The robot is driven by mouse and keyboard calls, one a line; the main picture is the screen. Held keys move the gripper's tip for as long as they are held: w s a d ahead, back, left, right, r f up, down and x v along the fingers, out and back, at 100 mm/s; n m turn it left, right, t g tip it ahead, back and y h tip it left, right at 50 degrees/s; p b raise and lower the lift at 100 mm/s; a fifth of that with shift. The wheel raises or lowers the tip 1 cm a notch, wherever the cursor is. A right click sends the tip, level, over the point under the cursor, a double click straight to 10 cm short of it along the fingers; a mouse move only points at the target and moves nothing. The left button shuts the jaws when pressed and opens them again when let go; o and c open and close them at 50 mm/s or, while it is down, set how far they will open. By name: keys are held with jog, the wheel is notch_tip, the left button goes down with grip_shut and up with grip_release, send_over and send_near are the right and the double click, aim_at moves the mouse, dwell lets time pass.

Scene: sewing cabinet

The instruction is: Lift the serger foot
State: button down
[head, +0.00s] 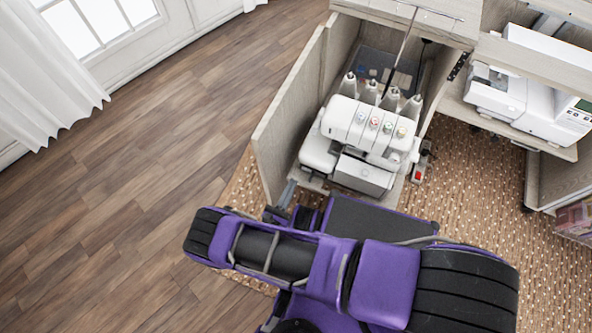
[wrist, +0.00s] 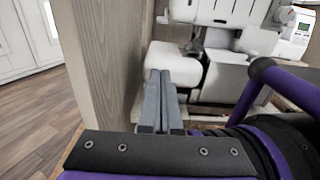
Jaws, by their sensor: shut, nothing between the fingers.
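The white serger (head: 362,137) stands in the open bay of the cabinet, with several thread cones on top. Its lower body and white left-hand bed show in the wrist view (wrist: 176,70). I cannot make out the serger foot itself in either view. My gripper (head: 288,186) is at the front left of the serger, near the left cabinet panel. In the wrist view my gripper (wrist: 164,74) is shut and empty, its two grey fingers side by side, pointing toward the white bed. I cannot tell whether the tips touch it.
The wooden left panel (head: 290,115) stands close to my gripper and also shows in the wrist view (wrist: 98,60). A white sewing machine (head: 530,95) sits on the right shelf. A red-switched power strip (head: 418,170) is right of the serger. Wood floor (head: 130,170) at left is clear.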

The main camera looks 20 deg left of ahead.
aim_at(314, 143)
jog(key=w, duration=0.6)
jog(key=w+d, duration=0.1)
jog(key=w, duration=0.5)
jog(key=w+b, duration=0.1)
jog(key=w, duration=0.5)
jog(key=shift+w+d, duration=0.2)
jog(key=shift+d, duration=0.1)
jog(key=shift+s+a+r, duration=0.1)
jog(key=shift+s+r, duration=0.2)
jog(key=shift+r, duration=0.3)
jog(key=shift+s+a+r, duration=0.1)
jog(key=shift+s+r, duration=0.15)
jog(key=shift+r, duration=0.3)
jog(key=shift+s+d+r, duration=0.1)
jog(key=shift+s+r, duration=0.2)
jog(key=shift+r, duration=0.5)
jog(key=shift+r, duration=0.15)
